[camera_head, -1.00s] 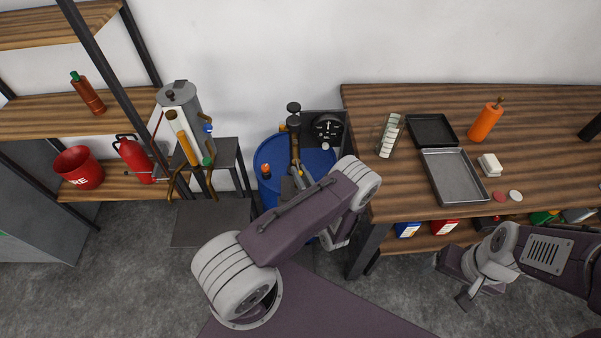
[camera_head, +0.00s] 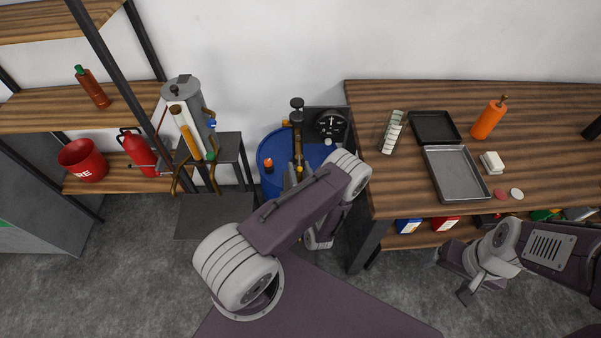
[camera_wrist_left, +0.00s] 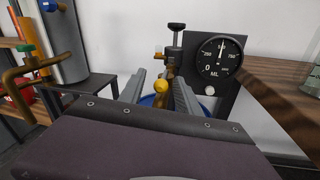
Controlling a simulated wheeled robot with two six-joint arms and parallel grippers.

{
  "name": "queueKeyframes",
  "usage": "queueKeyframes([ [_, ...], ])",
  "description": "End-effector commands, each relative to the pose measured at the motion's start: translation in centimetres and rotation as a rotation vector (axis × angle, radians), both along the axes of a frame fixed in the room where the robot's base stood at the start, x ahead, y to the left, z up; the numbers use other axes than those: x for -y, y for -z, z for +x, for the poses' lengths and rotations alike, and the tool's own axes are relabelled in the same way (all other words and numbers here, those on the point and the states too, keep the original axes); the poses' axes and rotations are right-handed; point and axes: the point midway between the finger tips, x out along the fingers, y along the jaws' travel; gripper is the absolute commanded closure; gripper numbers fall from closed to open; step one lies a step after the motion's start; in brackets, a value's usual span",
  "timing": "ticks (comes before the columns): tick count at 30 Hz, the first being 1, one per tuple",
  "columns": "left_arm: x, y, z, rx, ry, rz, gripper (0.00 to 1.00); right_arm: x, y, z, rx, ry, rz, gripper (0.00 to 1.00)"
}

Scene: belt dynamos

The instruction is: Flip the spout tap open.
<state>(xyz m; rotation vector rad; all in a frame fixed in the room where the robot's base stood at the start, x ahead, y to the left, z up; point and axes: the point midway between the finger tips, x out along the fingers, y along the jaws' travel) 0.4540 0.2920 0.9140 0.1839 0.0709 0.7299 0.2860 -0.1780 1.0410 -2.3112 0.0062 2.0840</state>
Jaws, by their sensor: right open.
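A blue drum (camera_head: 273,149) stands between the shelf and the workbench, with a dark upright pump and spout fitting (camera_head: 297,118) on top. In the left wrist view the fitting (camera_wrist_left: 174,50) has brass parts and a yellow ball-ended piece (camera_wrist_left: 160,87), probably the tap lever. My left gripper (camera_wrist_left: 160,94) is open, its grey fingers on either side of the yellow ball in the picture; I cannot tell whether they touch it. In the head view my left gripper (camera_head: 297,178) is over the drum, partly hidden by my arm. My right gripper (camera_head: 453,277) is open and empty, low before the workbench.
A dial gauge marked ML (camera_wrist_left: 220,58) stands beside the fitting. A grey urn (camera_head: 183,93) with brass pipes stands on a dark stool left of the drum. The workbench (camera_head: 405,193) holds trays and an orange bottle (camera_head: 488,119); its left edge is close to my left arm.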

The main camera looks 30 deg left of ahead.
Motion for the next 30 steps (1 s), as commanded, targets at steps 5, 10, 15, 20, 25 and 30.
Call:
queueKeyframes([
  [5, 2.0, 0.3, -1.9, -0.003, 0.009, 0.000, 0.60, 0.0, 0.8, 0.0, 0.000, 0.000, 0.000, 0.20],
  [10, 4.2, 0.3, -4.3, -0.002, 0.008, 0.000, 0.60, 0.0, 1.5, 0.0, 0.000, 0.000, 0.000, 0.20],
  [15, 5.5, 0.2, -6.0, 0.000, 0.005, 0.000, 0.60, 0.0, 1.9, 0.0, 0.000, 0.000, 0.000, 0.20],
  [20, 5.8, 0.0, -6.6, 0.000, 0.000, 0.000, 0.60, 0.0, 2.0, 0.0, 0.000, 0.000, 0.000, 0.20],
  [25, 5.8, 0.0, -6.6, 0.000, -0.001, 0.000, 0.60, 0.0, 1.9, 0.0, 0.000, 0.000, 0.000, 0.20],
  [30, 5.8, 0.0, -6.6, 0.000, -0.001, 0.000, 0.60, 0.0, 1.9, 0.0, 0.000, 0.000, 0.000, 0.20],
])
